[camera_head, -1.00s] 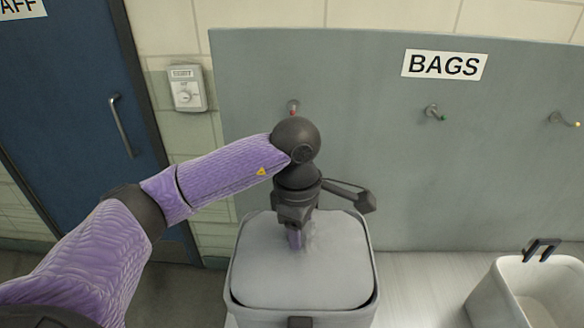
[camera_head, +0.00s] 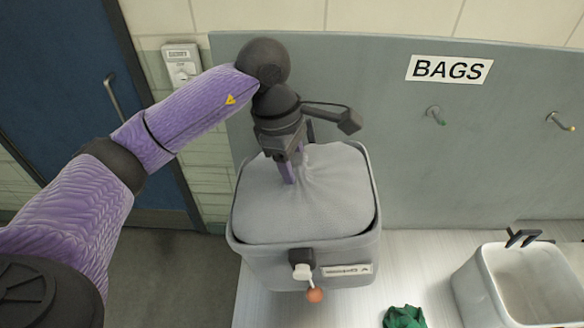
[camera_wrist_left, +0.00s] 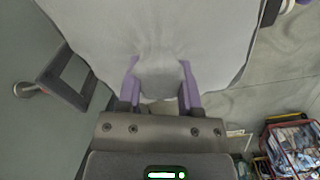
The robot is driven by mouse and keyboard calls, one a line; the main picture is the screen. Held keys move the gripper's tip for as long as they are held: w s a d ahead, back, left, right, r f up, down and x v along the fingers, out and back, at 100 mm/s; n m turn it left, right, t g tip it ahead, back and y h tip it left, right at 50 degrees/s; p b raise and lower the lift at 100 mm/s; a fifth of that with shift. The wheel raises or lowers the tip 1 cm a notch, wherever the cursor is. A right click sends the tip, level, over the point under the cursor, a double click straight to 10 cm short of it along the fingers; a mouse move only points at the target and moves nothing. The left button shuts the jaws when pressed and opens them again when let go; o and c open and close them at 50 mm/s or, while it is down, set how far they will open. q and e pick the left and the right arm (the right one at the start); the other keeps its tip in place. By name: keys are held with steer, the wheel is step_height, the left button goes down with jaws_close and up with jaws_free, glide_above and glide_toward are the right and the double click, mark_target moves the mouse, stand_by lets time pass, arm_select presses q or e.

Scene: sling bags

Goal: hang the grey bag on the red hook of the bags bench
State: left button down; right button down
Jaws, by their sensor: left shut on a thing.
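The grey bag (camera_head: 330,215) has a soft cloth top and a box-shaped body with a pale label. My left gripper (camera_head: 288,172) is shut on a bunched fold of its cloth top. The wrist view shows the pinched cloth (camera_wrist_left: 160,80) between the two purple fingers. The bag appears raised above the bench, close to the grey panel. In the wrist view, a dark square loop (camera_wrist_left: 65,78) on the bag's panel side is close to a hook (camera_wrist_left: 25,90) on the panel; I cannot tell if they touch. The red hook is hidden in the head view. My right gripper is out of view.
The grey panel (camera_head: 385,170) has a BAGS sign (camera_head: 449,69), a green-tipped hook (camera_head: 435,115) and a yellow-tipped hook (camera_head: 560,121). An open white bin (camera_head: 525,285) and a green cloth (camera_head: 404,316) are at the right. An orange ball (camera_head: 314,295) shows before the bag.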

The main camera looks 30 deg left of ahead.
arm_select(q)
steer(key=shift+w+a+f, duration=0.1)
steer(key=shift+w+a, duration=0.3)
steer(key=shift+w, duration=0.4)
steer(key=shift+w+a, duration=0.35)
steer(key=shift+w, duration=0.5)
steer(key=shift+w+a+f, duration=0.1)
steer(key=shift+w+a, duration=0.3)
steer(key=shift+w, duration=0.4)
steer(key=shift+w+a+f+b, duration=0.35)
steer(key=shift+w+f+b, duration=0.2)
steer(key=shift+w, duration=0.15)
steer(key=shift+c, duration=0.9)
jaws_free()
